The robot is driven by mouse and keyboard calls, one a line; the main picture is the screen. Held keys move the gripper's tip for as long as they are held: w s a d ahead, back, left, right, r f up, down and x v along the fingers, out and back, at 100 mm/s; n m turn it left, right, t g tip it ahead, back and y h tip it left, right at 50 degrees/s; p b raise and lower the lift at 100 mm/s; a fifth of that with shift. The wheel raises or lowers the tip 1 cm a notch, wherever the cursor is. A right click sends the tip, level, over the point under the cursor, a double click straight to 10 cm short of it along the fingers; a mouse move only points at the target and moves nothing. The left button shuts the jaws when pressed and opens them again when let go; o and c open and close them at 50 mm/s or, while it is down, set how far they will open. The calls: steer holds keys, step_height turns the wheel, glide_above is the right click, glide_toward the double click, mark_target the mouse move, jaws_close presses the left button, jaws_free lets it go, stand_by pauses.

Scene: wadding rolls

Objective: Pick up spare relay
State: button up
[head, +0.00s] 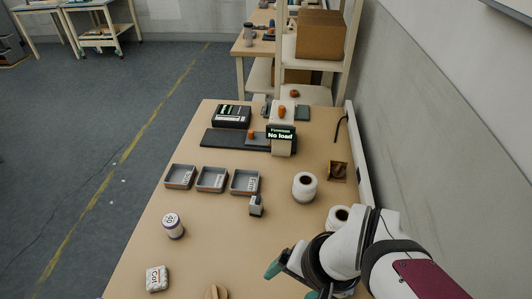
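A small grey block with a pale front (256,206), which looks like the relay, stands on the tan table just in front of the right-hand grey tray. It is upright and nothing touches it from above. My gripper (294,282) is low in the picture, nearer the front and to the right of the block, well apart from it. Its two teal fingertips show apart, with no object seen between them. Part of the gripper is hidden behind its own wrist and cut by the bottom edge.
Three grey trays (211,190) stand in a row behind the block. White rolls (304,187) stand to the right. A labelled jar (172,226) and a white packet (157,279) lie left. A scale display (281,133) is farther back. The table's middle is clear.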

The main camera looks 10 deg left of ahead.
steer(key=w+a+f+t+y, duration=0.1)
steer(key=w+a+f+t, duration=0.3)
steer(key=w+a, duration=0.7)
steer(key=n+t+h, duration=0.2)
steer(key=t+h, duration=0.4)
steer(key=t, duration=0.1)
glide_toward(256, 201)
steer(key=x, duration=0.6)
steer(key=f+x, duration=0.1)
steer(key=x, duration=0.5)
steer(key=shift+s+a, duration=0.25)
steer(key=shift+s, duration=0.05)
jaws_close()
